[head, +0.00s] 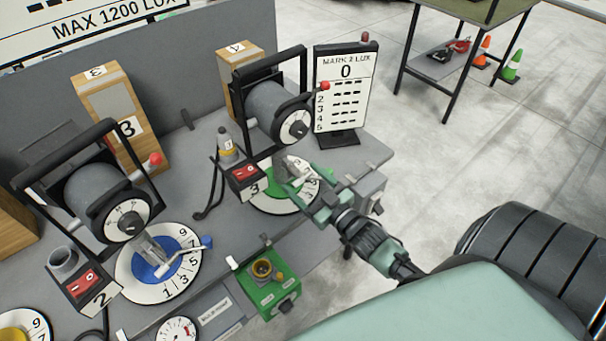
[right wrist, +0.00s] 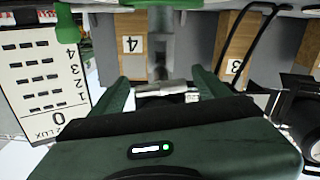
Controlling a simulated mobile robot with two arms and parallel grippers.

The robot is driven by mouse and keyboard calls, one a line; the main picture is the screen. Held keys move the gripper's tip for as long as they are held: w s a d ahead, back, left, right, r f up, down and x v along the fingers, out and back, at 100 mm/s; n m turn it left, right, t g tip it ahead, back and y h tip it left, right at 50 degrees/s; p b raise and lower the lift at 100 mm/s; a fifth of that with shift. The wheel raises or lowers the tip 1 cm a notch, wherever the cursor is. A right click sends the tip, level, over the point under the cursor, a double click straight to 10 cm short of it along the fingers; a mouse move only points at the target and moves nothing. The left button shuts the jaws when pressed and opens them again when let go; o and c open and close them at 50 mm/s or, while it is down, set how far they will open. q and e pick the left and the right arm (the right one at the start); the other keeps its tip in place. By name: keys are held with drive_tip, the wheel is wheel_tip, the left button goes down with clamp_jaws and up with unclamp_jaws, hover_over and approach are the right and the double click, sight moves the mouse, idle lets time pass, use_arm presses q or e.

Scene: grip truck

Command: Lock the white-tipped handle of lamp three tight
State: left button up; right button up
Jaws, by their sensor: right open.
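Lamp three (head: 275,108) is a grey drum in a black yoke, standing over a white dial (head: 262,203) with a green centre. A red switch box marked 3 (head: 245,175) stands beside it. My right gripper (head: 308,188) is open at the base of this lamp, by a pale grey handle (head: 298,165). In the right wrist view, which is upside down, the metal handle (right wrist: 160,89) with a whitish end lies between the two open green fingers (right wrist: 166,92). I cannot tell whether the fingers touch it. My left gripper is out of view.
Lamp two (head: 97,196) stands left, over a dial with a blue centre. A Mark 2 lux board (head: 345,90) reading 0 stands behind right. A green box (head: 272,290) sits at the front edge. Wooden blocks marked 3 (head: 115,112) and 4 (head: 233,72) stand behind.

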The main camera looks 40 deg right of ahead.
drive_tip(key=s+b, duration=0.1)
drive_tip(key=s, duration=0.6)
drive_tip(key=shift+d+b, duration=0.3)
drive_tip(key=shift+b, duration=0.05)
drive_tip(key=shift+s, duration=0.1)
drive_tip(key=s+a+f+g+h+b, duration=0.1)
drive_tip(key=s+f+g, duration=0.2)
drive_tip(key=f, duration=0.8)
drive_tip(key=s+f+m+g, duration=0.15)
drive_tip(key=s+f, duration=0.25)
drive_tip(key=f, duration=0.7)
drive_tip(key=s+a+f+g+h+b, duration=0.1)
drive_tip(key=s+f+g, duration=0.25)
drive_tip(key=f, duration=0.65)
drive_tip(key=s+a+f+g+b, duration=0.1)
drive_tip(key=s+a+f+g, duration=0.3)
drive_tip(key=s+f, duration=0.5)
drive_tip(key=s+a+f+n+g+b, duration=0.1)
drive_tip(key=s+a+f+g, duration=0.2)
drive_tip(key=s+f, duration=0.7)
drive_tip(key=s+g, duration=0.2)
drive_tip(key=s, duration=0.3)
drive_tip(key=shift+a+y, duration=0.4)
